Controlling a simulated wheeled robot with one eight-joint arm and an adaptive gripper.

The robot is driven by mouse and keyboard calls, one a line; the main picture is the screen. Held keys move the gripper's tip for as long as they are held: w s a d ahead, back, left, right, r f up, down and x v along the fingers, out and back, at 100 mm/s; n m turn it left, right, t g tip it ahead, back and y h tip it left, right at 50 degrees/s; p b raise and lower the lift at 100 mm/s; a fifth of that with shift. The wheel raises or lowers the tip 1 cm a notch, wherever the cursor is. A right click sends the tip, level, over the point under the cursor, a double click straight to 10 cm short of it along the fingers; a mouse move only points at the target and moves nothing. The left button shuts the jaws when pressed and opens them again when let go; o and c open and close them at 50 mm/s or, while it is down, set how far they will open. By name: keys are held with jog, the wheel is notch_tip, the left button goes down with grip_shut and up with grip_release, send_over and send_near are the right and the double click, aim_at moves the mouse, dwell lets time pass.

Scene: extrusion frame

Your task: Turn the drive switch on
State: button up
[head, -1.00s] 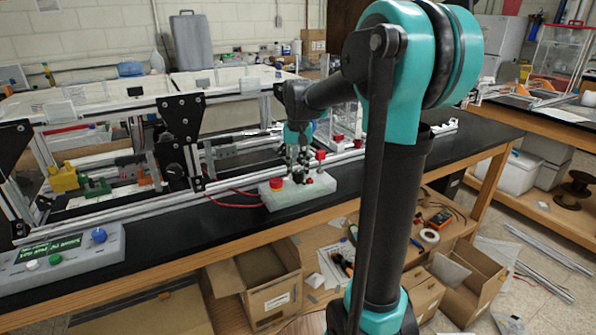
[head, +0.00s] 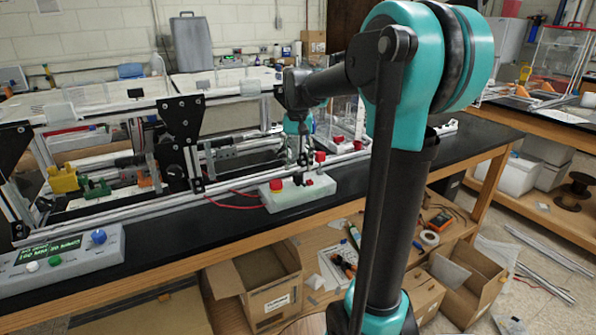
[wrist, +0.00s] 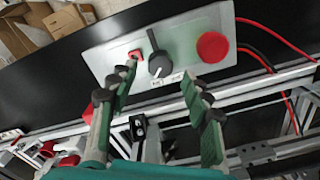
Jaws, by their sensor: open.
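A pale switch box (wrist: 185,50) lies on the black bench; it also shows in the head view (head: 318,190). In the wrist view it carries a small red square switch (wrist: 135,54), a black rotary knob (wrist: 158,62) with two small labels beside it, and a round red push button (wrist: 212,47). The label text is too small to read. My gripper (wrist: 163,76) is open and empty, its green fingers spread to either side of the knob. The left fingertip appears close to the red switch. I cannot tell whether either finger touches the box.
An aluminium extrusion frame (head: 225,183) runs directly behind the box. Red cables (wrist: 270,42) leave the box on the red button's side. A grey control panel (head: 65,258) with a display and a blue knob stands at the bench's left front. Black bench surface in front is clear.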

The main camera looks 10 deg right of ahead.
aim_at(298, 173)
notch_tip(298, 173, up, 8)
jog(key=shift+r, duration=0.25)
